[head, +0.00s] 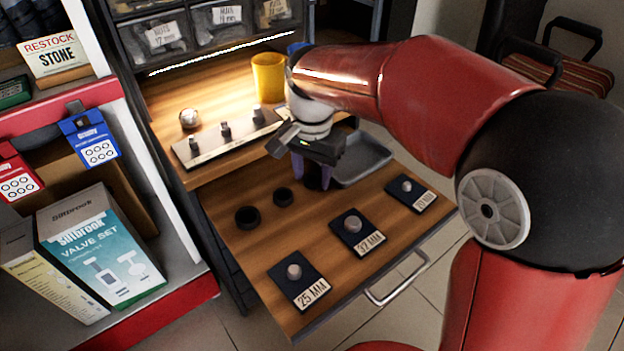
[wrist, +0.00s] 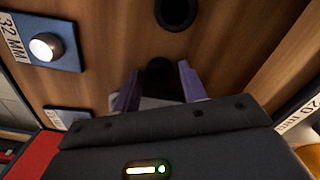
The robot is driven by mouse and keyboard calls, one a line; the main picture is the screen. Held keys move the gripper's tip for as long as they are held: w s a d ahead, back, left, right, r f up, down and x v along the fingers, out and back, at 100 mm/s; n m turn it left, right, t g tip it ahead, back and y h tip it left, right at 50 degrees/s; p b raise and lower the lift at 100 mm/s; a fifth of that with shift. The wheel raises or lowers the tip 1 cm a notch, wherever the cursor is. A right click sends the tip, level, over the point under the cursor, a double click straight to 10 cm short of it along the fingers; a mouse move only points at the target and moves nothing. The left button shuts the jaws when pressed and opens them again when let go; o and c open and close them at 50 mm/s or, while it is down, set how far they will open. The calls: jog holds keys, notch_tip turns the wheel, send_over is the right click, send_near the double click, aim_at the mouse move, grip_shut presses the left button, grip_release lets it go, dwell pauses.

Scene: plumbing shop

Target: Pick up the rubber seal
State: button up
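Two black rubber seals, a larger one (head: 247,217) and a smaller one (head: 283,196), lie on the wooden drawer surface (head: 225,190) in the head view. My gripper (head: 313,180) points down just right of the smaller one, with purple fingers low over the wood. In the wrist view, one black seal (wrist: 175,12) lies at the top edge, beyond the fingers. Another dark round piece (wrist: 160,74), likely a seal, shows between my fingers (wrist: 159,88), with gaps on both sides. The fingers are apart.
Blue pads with metal knobs, labelled 25 MM (head: 288,287) and 32 MM (head: 343,246), and a third pad (head: 402,205) line the drawer's front. A grey tray (head: 375,167) lies behind my gripper. A yellow cup (head: 268,90) and a fitting strip (head: 205,152) stand on the counter.

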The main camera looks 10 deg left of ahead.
jog(key=c, duration=0.7)
jog(key=shift+o, duration=0.2)
jog(key=shift+r, duration=0.1)
